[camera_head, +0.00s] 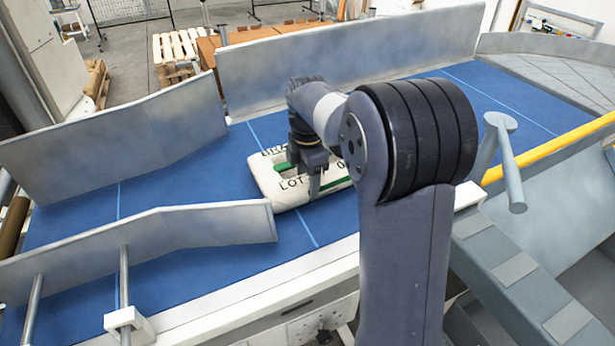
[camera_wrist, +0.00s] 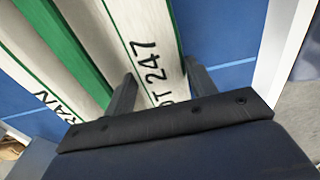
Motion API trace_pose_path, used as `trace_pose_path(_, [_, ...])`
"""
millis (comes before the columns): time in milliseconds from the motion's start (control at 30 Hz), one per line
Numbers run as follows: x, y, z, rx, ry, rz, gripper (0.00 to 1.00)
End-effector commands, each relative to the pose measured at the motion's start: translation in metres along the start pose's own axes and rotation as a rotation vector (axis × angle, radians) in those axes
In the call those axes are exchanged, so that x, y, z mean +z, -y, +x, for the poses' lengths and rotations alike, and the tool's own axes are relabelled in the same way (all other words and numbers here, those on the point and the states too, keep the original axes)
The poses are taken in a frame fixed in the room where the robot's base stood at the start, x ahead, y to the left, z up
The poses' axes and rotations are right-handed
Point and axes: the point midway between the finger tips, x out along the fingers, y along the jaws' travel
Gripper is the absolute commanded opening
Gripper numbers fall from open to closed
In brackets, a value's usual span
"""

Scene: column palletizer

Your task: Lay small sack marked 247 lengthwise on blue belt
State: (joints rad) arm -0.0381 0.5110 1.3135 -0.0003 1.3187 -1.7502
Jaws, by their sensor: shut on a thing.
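The small sack (camera_head: 296,193) is white with green bands and dark print, and "LOT" is readable on it in the head view. It appears to rest flat on the blue belt (camera_head: 205,180), with its long side roughly along the belt's run. In the wrist view the sack (camera_wrist: 130,22) shows "247" between the fingers. My gripper (camera_head: 298,172) points down at the sack and is shut on it; the fingers also show in the wrist view (camera_wrist: 160,88). My arm hides the sack's right end.
A tall grey guide wall (camera_head: 350,50) runs along the belt's far side. Angled guide plates stand at the left, far (camera_head: 120,140) and near (camera_head: 150,235). A yellow rail (camera_head: 550,145) lies at the right. The belt is bare to the left and upper right.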

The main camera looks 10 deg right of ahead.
Motion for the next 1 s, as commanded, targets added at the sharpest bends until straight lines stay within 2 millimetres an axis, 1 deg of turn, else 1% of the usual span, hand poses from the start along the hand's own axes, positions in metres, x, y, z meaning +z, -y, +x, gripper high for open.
trace_pose_path(33, [0.0, 0.0, 0.0, 0.001, 0.0, -0.001, 0.0])
trace_pose_path(67, [0.0, 0.0, 0.0, 0.001, 0.0, -0.001, 0.52])
trace_pose_path(400, [0.0, 0.0, -0.001, 0.001, 0.0, -0.001, 0.24])
trace_pose_path(500, [0.0, 0.0, -0.001, 0.001, 0.0, -0.001, 0.17])
trace_pose_path(667, [0.002, -0.003, -0.002, 0.001, 0.0, 0.0, 0.17])
trace_pose_path(1000, [0.013, -0.022, -0.004, 0.005, 0.002, 0.0, 0.17])
